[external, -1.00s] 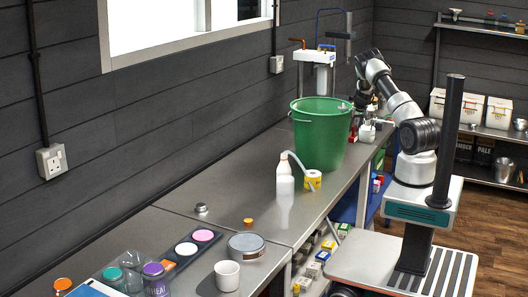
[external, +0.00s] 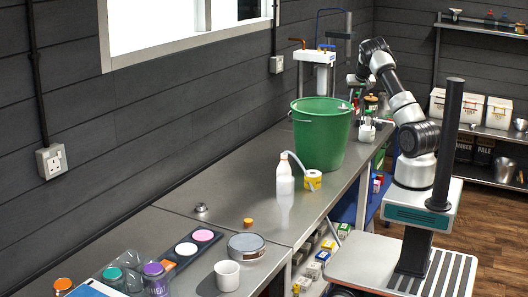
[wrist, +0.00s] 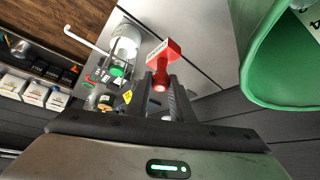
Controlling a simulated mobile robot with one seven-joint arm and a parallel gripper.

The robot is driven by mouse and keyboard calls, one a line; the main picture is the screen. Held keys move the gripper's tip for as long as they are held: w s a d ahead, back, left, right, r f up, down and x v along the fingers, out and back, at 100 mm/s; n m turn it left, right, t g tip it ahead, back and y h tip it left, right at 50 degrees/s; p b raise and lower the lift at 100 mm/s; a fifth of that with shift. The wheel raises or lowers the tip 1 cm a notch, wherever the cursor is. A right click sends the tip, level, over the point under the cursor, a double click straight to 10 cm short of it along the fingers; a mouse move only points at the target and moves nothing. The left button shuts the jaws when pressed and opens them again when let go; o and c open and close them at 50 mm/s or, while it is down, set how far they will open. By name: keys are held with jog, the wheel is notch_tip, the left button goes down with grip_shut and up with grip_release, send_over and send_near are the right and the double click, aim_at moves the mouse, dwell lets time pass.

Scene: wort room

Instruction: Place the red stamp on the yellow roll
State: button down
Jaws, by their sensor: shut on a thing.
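The red stamp (wrist: 163,52) shows in the wrist view, a red block with a pale face and a rounded red handle. My gripper (wrist: 161,84) is shut on its handle, and the block sticks out beyond the fingertips. In the external view my gripper is at the far end of the bench, behind the green bucket's right rim; its fingers and the stamp are too small to tell there. The yellow roll (external: 313,180) stands on the bench in front of the bucket, just right of the white bottle. I cannot make out the roll in the wrist view.
The tall green bucket (external: 321,135) stands between my gripper and the roll; its wall fills the wrist view's upper right. A white spouted bottle (external: 285,182) stands close beside the roll. Jars and small items crowd the far bench end. Bench left of the bottle is mostly clear.

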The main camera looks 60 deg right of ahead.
notch_tip(320, 180, up, 11)
jog(key=n+t+y+b, duration=0.2)
jog(key=n+y+b, duration=0.65)
jog(key=n, duration=0.95)
send_over(313, 173)
notch_tip(313, 173, down, 19)
jog(key=shift+f+y, duration=0.25)
jog(key=shift+f, duration=1.75)
jog(key=shift+f+b, duration=0.2)
jog(key=shift+b, duration=0.25)
jog(key=c, duration=1.6)
grip_release()
jog(key=shift+r, duration=0.1)
jog(key=shift+o, duration=0.2)
